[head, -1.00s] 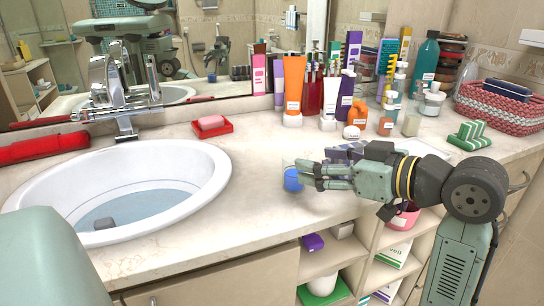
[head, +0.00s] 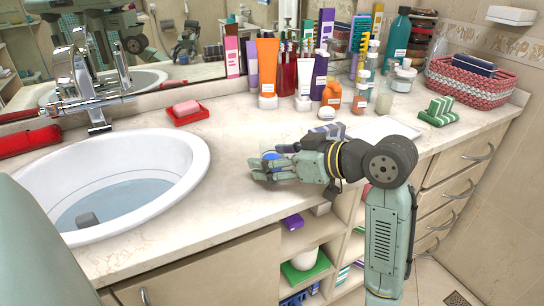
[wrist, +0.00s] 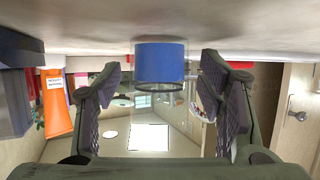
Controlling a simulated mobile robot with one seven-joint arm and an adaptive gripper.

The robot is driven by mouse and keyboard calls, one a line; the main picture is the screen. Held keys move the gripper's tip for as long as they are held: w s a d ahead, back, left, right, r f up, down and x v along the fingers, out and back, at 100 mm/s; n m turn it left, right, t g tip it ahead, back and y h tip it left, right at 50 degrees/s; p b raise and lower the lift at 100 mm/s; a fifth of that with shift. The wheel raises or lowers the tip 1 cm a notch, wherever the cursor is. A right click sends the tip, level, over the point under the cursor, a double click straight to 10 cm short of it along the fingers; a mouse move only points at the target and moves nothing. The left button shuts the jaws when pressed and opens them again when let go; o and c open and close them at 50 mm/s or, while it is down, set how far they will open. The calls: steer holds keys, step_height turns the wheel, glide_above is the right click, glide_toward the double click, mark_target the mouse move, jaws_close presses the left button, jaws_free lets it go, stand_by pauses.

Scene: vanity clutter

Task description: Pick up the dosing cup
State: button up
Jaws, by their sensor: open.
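The dosing cup (head: 270,156) stands on the counter right of the sink, with a blue part low down and a clear part above. In the head view my fingers hide much of it. My gripper (head: 266,170) is low over the counter at the cup, open. In the wrist view, which is upside down, the cup's blue part (wrist: 160,63) shows centred between the two spread fingers of my gripper (wrist: 165,95). Gaps show on both sides, so neither finger looks closed on it.
The white sink (head: 190,185) is to the left, with a red soap dish (head: 188,115) behind it. Tubes and bottles, such as an orange tube (head: 267,68), crowd the back. A white tray (head: 388,130) and a woven basket (head: 470,84) lie right. The counter around the cup is mostly clear.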

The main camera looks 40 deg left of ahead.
steer(key=shift+a+f, duration=0.15)
steer(key=shift+a, duration=0.1)
steer(key=shift+c, duration=0.3)
steer(key=c, duration=1.3)
